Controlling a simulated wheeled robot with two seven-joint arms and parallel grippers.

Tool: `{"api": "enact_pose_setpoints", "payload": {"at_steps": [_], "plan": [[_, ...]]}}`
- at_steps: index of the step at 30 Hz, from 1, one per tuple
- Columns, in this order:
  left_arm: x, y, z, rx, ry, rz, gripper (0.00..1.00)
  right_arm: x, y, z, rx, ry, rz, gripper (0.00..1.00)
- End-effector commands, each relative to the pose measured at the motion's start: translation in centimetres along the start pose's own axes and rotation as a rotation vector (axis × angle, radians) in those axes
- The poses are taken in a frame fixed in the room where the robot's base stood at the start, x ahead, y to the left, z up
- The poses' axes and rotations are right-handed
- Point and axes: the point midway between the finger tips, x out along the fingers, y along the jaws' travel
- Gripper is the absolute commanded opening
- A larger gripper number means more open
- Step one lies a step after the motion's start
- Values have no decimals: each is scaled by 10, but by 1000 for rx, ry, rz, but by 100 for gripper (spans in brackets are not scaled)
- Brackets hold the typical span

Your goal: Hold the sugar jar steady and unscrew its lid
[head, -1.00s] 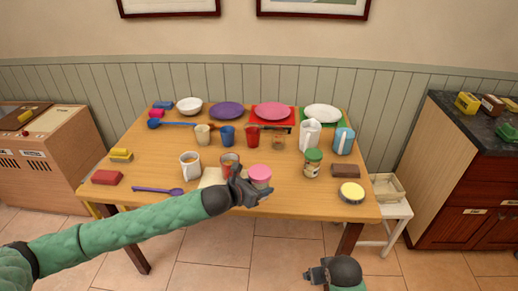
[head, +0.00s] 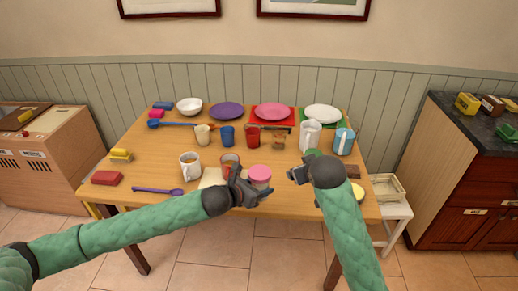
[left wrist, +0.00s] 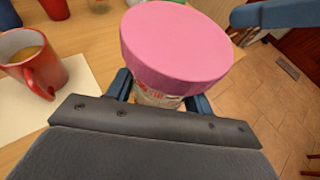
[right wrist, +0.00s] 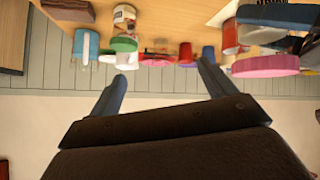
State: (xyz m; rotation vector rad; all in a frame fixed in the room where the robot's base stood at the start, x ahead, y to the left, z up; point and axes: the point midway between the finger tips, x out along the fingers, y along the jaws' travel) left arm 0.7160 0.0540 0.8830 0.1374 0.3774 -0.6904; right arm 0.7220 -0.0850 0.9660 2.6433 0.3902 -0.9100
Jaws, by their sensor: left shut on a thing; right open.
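The sugar jar has a wide pink lid (head: 259,172) and stands near the front middle of the table. In the left wrist view the pink lid (left wrist: 175,45) sits on the jar, above its pale printed body (left wrist: 157,99). My left gripper (head: 250,189) is shut on the jar's body below the lid. My right gripper (head: 298,175) is open and empty, to the right of the jar and apart from it. In the right wrist view the pink lid (right wrist: 266,66) shows to the right of the open fingers (right wrist: 163,76).
A green-lidded jar (right wrist: 124,44) is partly behind my right arm in the head view. Plates, cups and a white pitcher (head: 310,135) fill the back.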

Motion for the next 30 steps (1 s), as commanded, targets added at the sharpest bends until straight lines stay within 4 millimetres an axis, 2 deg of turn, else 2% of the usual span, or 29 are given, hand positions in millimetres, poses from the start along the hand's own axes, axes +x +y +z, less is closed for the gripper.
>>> {"api": "enact_pose_setpoints", "payload": {"at_steps": [1, 3, 15, 24, 30], "plan": [[0, 0, 0, 0, -1, 0, 0, -3, 1, -18, -17, 21, 2, 83], [0, 0, 0, 0, -1, 0, 0, -7, 0, -38, -39, 45, 0, 83], [0, 0, 0, 0, -1, 0, 0, -32, -14, -143, -178, 152, -21, 83], [0, 0, 0, 0, -1, 0, 0, -53, -30, -206, -283, 189, -45, 83], [0, 0, 0, 0, -1, 0, 0, -65, -44, -238, -339, 189, -67, 83]]}}
